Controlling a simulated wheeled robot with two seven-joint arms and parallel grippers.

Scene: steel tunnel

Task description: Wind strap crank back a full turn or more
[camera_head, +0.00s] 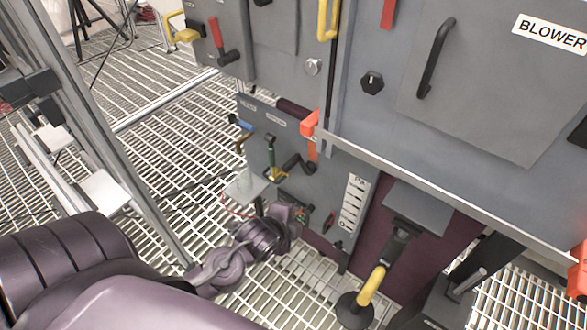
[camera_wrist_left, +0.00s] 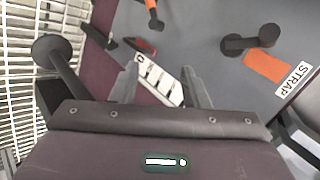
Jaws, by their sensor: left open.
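The strap crank (camera_head: 297,164) is a dark crank arm with a knob on the grey lower panel (camera_head: 325,180). In the left wrist view the crank (camera_wrist_left: 250,40) is at the upper right, beside an orange patch (camera_wrist_left: 265,67) and the STRAP label (camera_wrist_left: 297,80). My left gripper (camera_head: 299,212) is low in front of the panel, below the crank and apart from it. In the left wrist view its two fingers (camera_wrist_left: 160,88) stand apart with nothing held between them. The fingertips are hard to make out in the head view. My right gripper is not in view.
A green lever (camera_head: 271,150) is left of the crank, and an orange piece (camera_head: 310,123) is above it. A white label strip (camera_head: 354,203) is to its right. A yellow-handled lever (camera_head: 373,284) stands at the lower right. The BLOWER cabinet (camera_head: 500,100) overhangs.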

